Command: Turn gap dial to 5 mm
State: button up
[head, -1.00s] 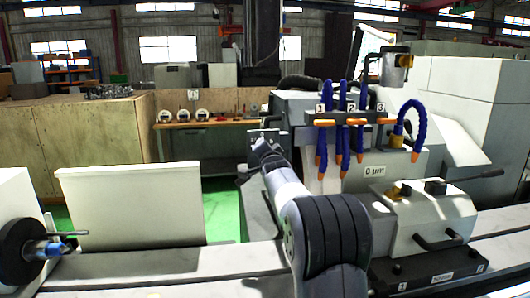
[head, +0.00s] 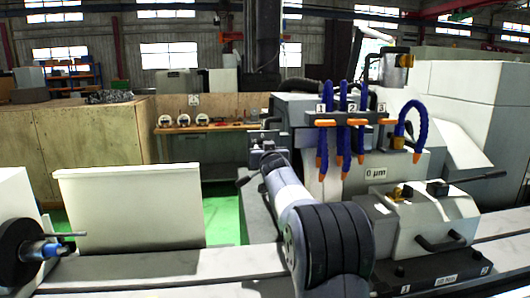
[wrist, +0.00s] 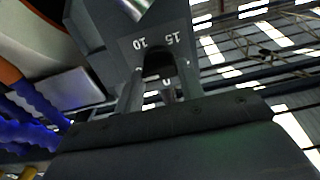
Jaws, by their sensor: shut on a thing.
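The gap dial shows in the wrist view as a grey plate (wrist: 137,32) with the numbers 10 and 15 and a dark knob (wrist: 160,64) below them. A further number lower down is partly hidden. My gripper (wrist: 163,82) is at the dial, shut on the knob as far as the view shows. Its dark body covers the lower part of the wrist view. In the head view my gripper (head: 267,158) is at the machine's left side, and the dial's face cannot be read there. The dial's pointer setting is not clear.
Blue coolant hoses (head: 342,125) with orange nozzles stand just right of my arm. A sign (head: 376,172) reads 0 µm. A grey block with a handle (head: 432,225) stands at right, and a dark wheel (head: 18,254) at left. Green floor is clear at centre left.

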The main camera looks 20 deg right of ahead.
jog(key=shift+f+n, duration=0.15)
jog(key=shift+n, duration=1.35)
jog(key=o, duration=1)
jog(key=s+a+b, duration=0.2)
jog(key=s+b, duration=0.2)
jog(key=s, duration=0.6)
jog(key=shift+s, duration=0.3)
jog(key=shift+w, duration=0.1)
jog(key=w+d+p, duration=0.2)
jog(key=w+p, duration=0.1)
jog(key=w, duration=0.7)
jog(key=shift+w+p, duration=0.25)
jog(key=shift+p, duration=0.1)
